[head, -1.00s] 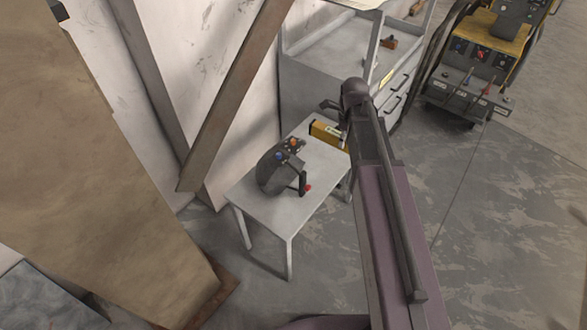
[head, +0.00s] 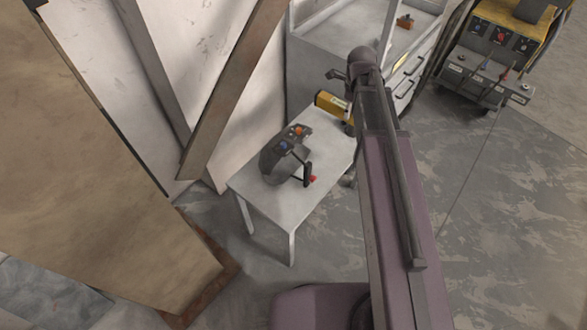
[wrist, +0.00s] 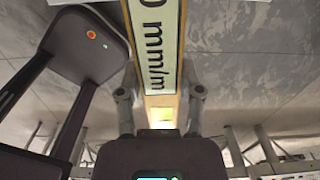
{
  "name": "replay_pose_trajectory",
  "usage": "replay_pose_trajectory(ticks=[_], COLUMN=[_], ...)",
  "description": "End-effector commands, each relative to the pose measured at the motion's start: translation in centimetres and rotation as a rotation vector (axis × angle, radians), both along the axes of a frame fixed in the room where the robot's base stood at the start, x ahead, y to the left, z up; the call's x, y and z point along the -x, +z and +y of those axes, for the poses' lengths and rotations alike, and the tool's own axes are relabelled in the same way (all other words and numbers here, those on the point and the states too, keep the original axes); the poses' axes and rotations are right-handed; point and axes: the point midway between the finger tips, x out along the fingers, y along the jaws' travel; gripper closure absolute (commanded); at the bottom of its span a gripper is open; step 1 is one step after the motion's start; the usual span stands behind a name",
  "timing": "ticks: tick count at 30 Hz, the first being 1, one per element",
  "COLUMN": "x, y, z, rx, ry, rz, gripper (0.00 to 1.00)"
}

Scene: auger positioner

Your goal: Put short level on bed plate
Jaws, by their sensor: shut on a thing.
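The short level is a yellow bar with a pale window (head: 333,103), seen just past the far end of the small white table in the head view. In the head view my arm hides most of the gripper and part of the level. I cannot tell for sure which surface is the bed plate; a rusty plate edge (head: 203,297) shows at lower left.
The small white table (head: 265,200) carries a dark control box (head: 283,160) with coloured knobs and a lever. A grey drawer cabinet (head: 312,65) stands behind it. Slanted steel beams (head: 228,90) and a large tan body (head: 85,170) fill the left.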

Motion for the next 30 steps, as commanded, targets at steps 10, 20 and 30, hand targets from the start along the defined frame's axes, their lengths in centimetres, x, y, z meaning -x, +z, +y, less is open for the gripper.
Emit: replay_pose_trajectory(ticks=[10,20,30], x=[-0.1,-0.7,-1.4], y=[-1.1,-5.7,-11.3], z=[-0.6,-1.8,-3.4], rx=[0.000,0.000,0.000], ry=[-0.007,-0.013,-0.022], rz=[0.000,0.000,0.000], gripper=[1.00,1.00,1.00])
